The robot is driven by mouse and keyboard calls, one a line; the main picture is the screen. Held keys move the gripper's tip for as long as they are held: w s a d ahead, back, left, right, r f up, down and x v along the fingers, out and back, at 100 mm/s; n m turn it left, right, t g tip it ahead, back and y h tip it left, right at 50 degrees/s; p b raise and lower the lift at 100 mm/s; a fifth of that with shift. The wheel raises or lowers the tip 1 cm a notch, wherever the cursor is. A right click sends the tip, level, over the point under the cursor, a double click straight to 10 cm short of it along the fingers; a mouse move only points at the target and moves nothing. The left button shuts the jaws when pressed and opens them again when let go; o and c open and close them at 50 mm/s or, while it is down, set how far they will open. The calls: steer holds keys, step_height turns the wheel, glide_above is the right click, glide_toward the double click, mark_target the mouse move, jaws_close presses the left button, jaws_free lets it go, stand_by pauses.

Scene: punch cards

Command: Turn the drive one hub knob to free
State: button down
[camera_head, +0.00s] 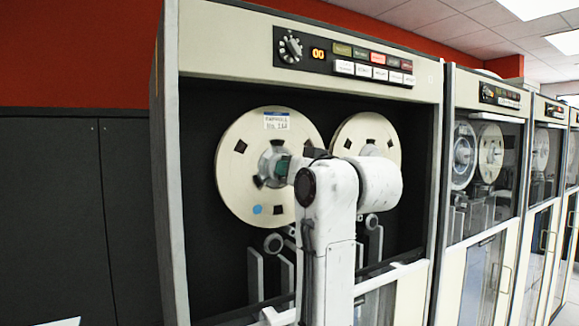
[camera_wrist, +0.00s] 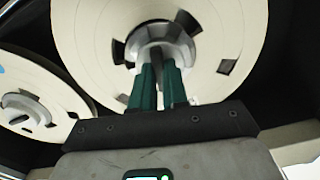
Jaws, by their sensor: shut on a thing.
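The drive in front of me (camera_head: 310,20) has a tall open bay with two cream tape reels. The left reel (camera_head: 240,135) carries a white label and a blue dot, and its grey hub knob (camera_head: 266,163) is at its middle. My gripper (camera_head: 284,168) reaches this hub, and its green fingers are shut on the hub knob. In the wrist view the fingers (camera_wrist: 158,72) close on the grey hub knob (camera_wrist: 160,32), and their tips hide part of it. The knob's exact turn angle cannot be told.
The right reel (camera_head: 382,135) is partly behind my arm; it also shows in the wrist view (camera_wrist: 35,105). A control panel (camera_head: 345,57) with a dial and buttons sits above. More drives (camera_head: 487,150) stand at right. Dark cabinets (camera_head: 50,200) stand at left.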

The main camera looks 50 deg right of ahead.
steer(key=shift+f+n, duration=0.15)
steer(key=shift+n, duration=0.85)
steer(key=c, duration=1.1)
jaws_free()
steer(key=shift+c, duration=0.2)
steer(key=shift+s, duration=0.1)
steer(key=b+v, duration=0.1)
steer(key=v, duration=0.9)
steer(key=shift+s+b, duration=0.3)
steer(key=shift+a, duration=0.1)
